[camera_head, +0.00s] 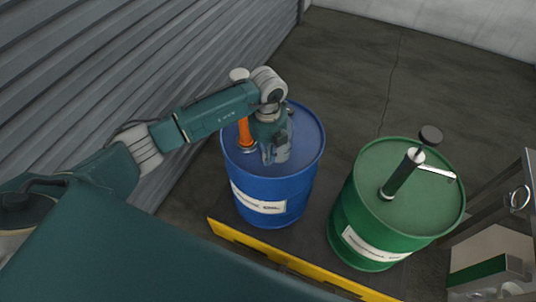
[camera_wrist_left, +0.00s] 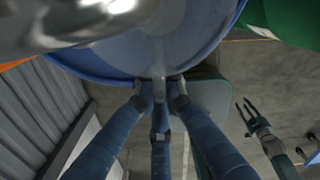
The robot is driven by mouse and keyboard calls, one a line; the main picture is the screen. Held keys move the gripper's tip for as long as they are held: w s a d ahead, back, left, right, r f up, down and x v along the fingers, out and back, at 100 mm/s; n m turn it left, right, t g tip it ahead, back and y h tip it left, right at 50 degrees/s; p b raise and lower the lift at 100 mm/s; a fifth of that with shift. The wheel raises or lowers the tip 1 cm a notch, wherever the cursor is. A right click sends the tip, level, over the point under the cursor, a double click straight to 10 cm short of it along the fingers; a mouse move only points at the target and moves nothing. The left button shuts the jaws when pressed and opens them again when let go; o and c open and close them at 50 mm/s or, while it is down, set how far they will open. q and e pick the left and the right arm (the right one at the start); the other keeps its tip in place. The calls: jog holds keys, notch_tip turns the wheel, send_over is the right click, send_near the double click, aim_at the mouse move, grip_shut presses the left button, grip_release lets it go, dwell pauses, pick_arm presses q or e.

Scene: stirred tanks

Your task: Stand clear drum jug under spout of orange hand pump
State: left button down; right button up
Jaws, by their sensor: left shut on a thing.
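The orange hand pump (camera_head: 244,133) stands on the blue drum (camera_head: 310,150), partly hidden by my left arm; its spout cannot be made out in the head view. My left gripper (camera_head: 270,150) is low over the drum top, beside the pump. It is shut on the clear drum jug, whose see-through handle (camera_wrist_left: 160,88) shows between the fingers (camera_wrist_left: 161,98) in the left wrist view. Shiny metal (camera_wrist_left: 80,20) shows close at the upper left there. Whether the jug is under the spout cannot be told. My right gripper (camera_wrist_left: 247,113) is open and empty, away from the drums.
A green drum (camera_head: 347,200) with a dark green pump (camera_head: 402,175) stands to the right. A yellow edge (camera_head: 280,260) runs in front of the drums. A corrugated wall (camera_head: 120,70) is at the left and a grey cabinet (camera_head: 500,220) at the right. Floor behind is free.

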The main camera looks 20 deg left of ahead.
pick_arm(q)
jog(key=c, duration=1.8)
grip_release()
jog(key=shift+o, duration=0.2)
notch_tip(320, 180, up, 12)
